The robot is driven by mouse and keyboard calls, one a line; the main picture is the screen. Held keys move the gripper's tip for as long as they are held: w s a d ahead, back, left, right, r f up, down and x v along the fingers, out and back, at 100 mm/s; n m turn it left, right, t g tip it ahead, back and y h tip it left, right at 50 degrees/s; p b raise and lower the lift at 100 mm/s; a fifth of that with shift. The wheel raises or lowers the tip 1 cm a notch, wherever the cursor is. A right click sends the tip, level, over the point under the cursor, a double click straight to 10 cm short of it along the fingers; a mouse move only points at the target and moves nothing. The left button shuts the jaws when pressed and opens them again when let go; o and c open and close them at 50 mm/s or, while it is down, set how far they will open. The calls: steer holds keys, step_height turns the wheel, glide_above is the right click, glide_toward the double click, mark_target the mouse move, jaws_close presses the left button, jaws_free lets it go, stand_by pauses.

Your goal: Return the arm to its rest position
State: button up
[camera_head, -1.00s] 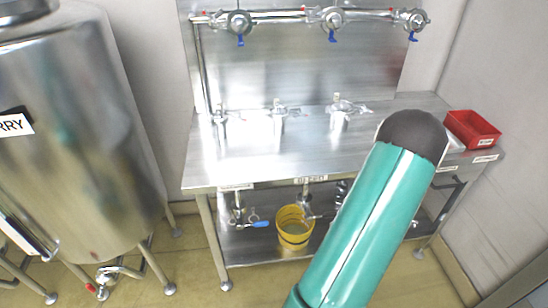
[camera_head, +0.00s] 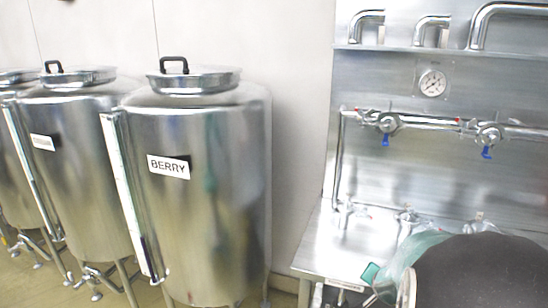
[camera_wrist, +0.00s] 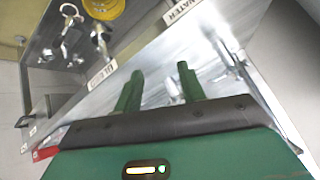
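My gripper (camera_wrist: 160,74) shows in the wrist view with its two green fingers apart and nothing held between them. The steel bench top (camera_wrist: 150,95) lies beyond the fingers. In the head view, part of my arm (camera_head: 475,275), dark and rounded with some green beside it, fills the lower right corner. The gripper fingers cannot be made out there.
A steel tank labelled BERRY (camera_head: 215,220) and other tanks stand at left. The steel bench (camera_head: 350,245) with valves and pipes is at right. The wrist view shows a yellow bucket (camera_wrist: 103,8) and a red bin (camera_wrist: 45,153).

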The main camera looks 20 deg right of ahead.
steer(key=w+a+r+n, duration=0.3)
steer(key=a+r, duration=0.3)
steer(key=a, duration=0.3)
steer(key=s+a+r+n+y, duration=0.2)
steer(key=s+a+n, duration=0.1)
steer(key=a, duration=0.5)
steer(key=s+a+r+n+y, duration=0.2)
steer(key=a+r+n, duration=0.1)
steer(key=a, duration=0.6)
steer(key=s+a+r+n+y, duration=0.2)
steer(key=s+a+r+n, duration=0.1)
steer(key=a, duration=0.5)
steer(key=shift+s+a+n, duration=0.15)
steer(key=shift+s+n, duration=0.15)
steer(key=shift+n, duration=0.6)
steer(key=shift+r, duration=0.1)
